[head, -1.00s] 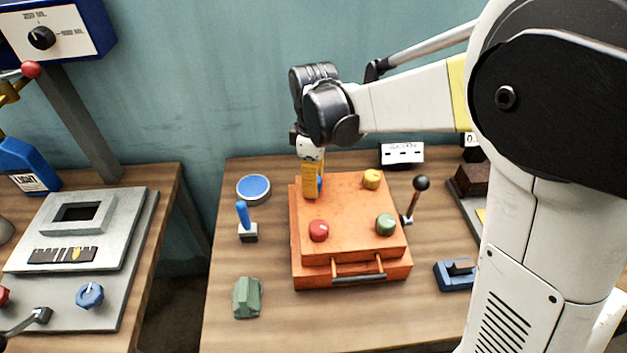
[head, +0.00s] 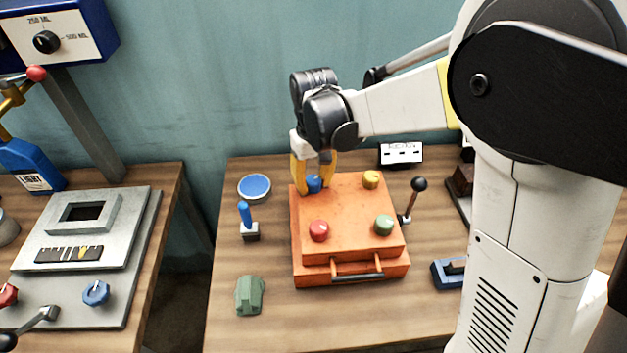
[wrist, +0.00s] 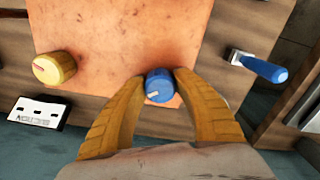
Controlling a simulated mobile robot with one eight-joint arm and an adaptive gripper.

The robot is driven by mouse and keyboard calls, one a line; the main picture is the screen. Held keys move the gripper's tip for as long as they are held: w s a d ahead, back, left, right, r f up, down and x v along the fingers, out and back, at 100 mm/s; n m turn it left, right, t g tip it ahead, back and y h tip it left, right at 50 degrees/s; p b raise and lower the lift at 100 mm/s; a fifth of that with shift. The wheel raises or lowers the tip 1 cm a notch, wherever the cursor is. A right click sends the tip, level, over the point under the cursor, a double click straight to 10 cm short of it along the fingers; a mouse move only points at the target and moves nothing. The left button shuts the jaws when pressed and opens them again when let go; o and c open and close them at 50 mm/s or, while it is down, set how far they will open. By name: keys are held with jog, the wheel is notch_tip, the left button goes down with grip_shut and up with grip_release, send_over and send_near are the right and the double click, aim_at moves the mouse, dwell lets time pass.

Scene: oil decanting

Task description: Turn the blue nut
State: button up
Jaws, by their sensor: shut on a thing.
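The blue nut (head: 314,184) is a small round knob at the far left corner of the orange box's (head: 352,239) top. It also shows in the wrist view (wrist: 159,86), with a pale mark on its face. My gripper (head: 315,187) points down over that corner, its yellow fingers on either side of the nut. In the wrist view my gripper (wrist: 158,84) is closed around the nut, one fingertip at each side.
Red (head: 319,230), green (head: 383,225) and yellow (head: 370,180) knobs sit at the box's other corners. A black-knobbed lever (head: 418,186) stands right of the box. A blue-handled switch (head: 246,216), a round blue-topped dish (head: 254,187) and a green block (head: 249,295) are left of it.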

aim_at(313, 180)
jog(key=m, duration=0.6)
jog(key=shift+m+p, duration=0.3)
jog(key=shift+p, duration=0.05)
jog(key=m, duration=0.6)
jog(key=shift+a, duration=0.1)
jog(key=o, duration=1.2)
notch_tip(313, 180, up, 12)
